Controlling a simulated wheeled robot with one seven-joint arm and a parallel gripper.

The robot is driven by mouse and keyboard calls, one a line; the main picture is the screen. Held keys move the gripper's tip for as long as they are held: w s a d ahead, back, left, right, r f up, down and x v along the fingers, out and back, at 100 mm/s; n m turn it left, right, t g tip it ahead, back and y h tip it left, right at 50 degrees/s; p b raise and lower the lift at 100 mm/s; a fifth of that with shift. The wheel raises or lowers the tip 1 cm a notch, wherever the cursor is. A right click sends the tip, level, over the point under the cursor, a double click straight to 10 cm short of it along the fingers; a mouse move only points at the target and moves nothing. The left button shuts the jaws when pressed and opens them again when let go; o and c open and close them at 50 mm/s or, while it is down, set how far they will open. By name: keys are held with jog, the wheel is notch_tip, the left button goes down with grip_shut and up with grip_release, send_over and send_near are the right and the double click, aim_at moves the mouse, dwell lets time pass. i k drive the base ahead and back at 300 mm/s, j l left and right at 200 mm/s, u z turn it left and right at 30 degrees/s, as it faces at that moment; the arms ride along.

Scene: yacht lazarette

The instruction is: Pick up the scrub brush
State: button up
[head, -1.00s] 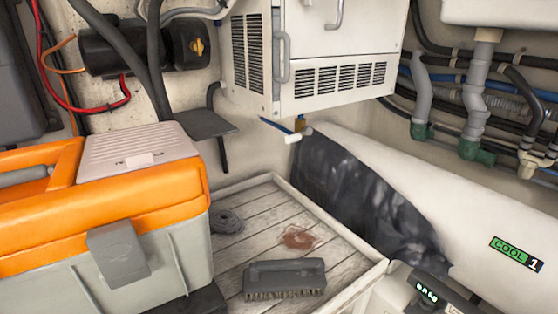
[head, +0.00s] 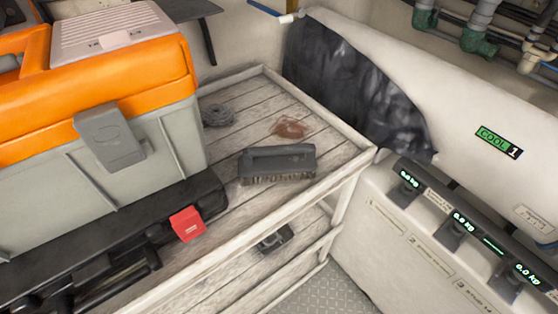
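The scrub brush (head: 278,162) lies on the white plank shelf (head: 250,210) in the head view, a little right of the toolbox. It has a dark grey body with a handle on top and bristles along its lower front side. It is in full view with nothing on it. My gripper is not in view.
An orange and grey toolbox (head: 110,130) stands left of the brush, beside a black case (head: 200,192) with a red block (head: 187,223). A coiled grey rope (head: 217,115) and a reddish-brown patch (head: 289,128) lie behind the brush. A raised rim (head: 320,112) edges the shelf.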

aim_at(256, 162)
jog(key=k+j, duration=0.2)
jog(key=j, duration=0.15)
jog(key=k+j, duration=0.25)
jog(key=j, duration=0.15)
jog(key=k+j, duration=0.2)
jog(key=j, duration=0.15)
jog(key=z, duration=0.05)
